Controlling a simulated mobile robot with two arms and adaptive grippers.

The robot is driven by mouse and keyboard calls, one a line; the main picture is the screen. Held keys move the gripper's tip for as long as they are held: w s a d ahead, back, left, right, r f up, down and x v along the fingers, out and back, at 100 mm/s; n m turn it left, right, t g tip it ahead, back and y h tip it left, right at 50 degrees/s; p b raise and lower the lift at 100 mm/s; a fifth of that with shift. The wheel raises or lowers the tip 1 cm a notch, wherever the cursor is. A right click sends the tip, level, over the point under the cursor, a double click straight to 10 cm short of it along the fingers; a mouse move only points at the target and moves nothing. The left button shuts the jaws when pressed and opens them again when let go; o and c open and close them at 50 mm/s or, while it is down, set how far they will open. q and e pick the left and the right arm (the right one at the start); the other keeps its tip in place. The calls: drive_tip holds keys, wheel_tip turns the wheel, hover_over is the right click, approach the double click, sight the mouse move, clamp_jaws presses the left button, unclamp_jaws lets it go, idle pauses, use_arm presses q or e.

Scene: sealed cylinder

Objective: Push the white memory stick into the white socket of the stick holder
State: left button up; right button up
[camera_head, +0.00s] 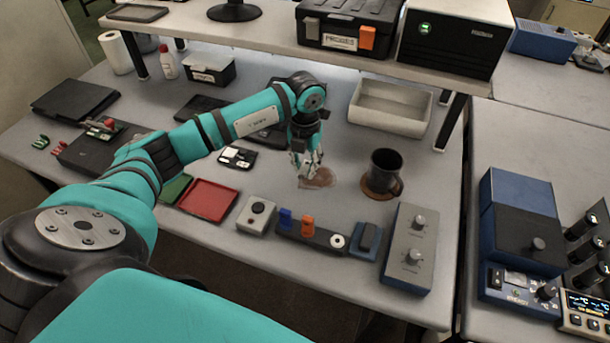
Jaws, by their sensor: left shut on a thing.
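The stick holder (322,243) is a dark bar near the front edge of the table. My left gripper (306,172) points down behind the holder and is shut on a small pale thing, apparently the white memory stick. The fingers mostly hide it. My right gripper is not in view.
A clear, pinkish flat dish (320,178) lies by the gripper. A dark mug (384,172) on a brown coaster is to its right. A button box (256,215) and a grey knob box (409,249) flank the holder. The shelf (250,32) runs behind.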

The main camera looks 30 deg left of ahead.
sight(306, 169)
use_arm(q)
wheel_tip(306, 169, up, 6)
drive_tip(key=shift+r+b, duration=0.1)
drive_tip(key=shift+b, duration=0.55)
drive_tip(key=shift+s+d+m, duration=0.15)
drive_tip(key=shift+d+m, duration=0.15)
drive_tip(key=shift+m, duration=0.3)
drive_tip(key=s+d+r+n, duration=0.1)
drive_tip(key=s+d+n, duration=0.5)
drive_tip(key=n, duration=1.1)
drive_tip(key=s+d+r+n, duration=0.1)
drive_tip(key=s+d+n, duration=0.6)
drive_tip(key=n, duration=1)
drive_tip(key=shift+s+n, duration=0.3)
drive_tip(key=shift+s, duration=0.4)
